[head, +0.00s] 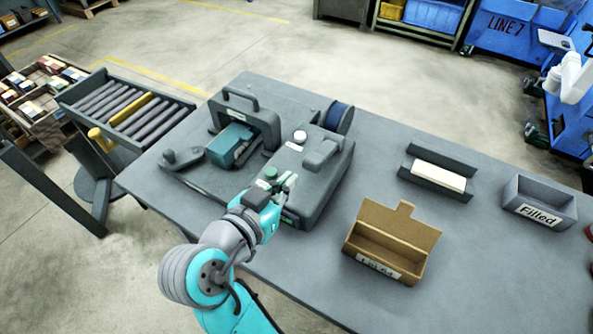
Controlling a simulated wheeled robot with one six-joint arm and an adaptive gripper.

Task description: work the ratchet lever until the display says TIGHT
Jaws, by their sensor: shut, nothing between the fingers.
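A dark grey bench machine (318,195) stands on the grey table, with a reel of blue material at its back. A raised, blocky grey handle (322,153) is on its top; I cannot tell for sure whether it is the ratchet lever. A small dark panel with green marks (290,218) shows on the machine's front edge, partly beside my arm; its text is too small to read. My gripper (288,181) is shut and empty, at the machine's front left near a green knob (270,172). I cannot tell whether it touches the machine.
A teal block (230,146) sits under an arched handle at left, near a dark crank-like arm (183,158). An open cardboard box (392,242), a holder with a white bar (438,176) and a grey bin labelled Filled (540,203) stand to the right. Table between them is clear.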

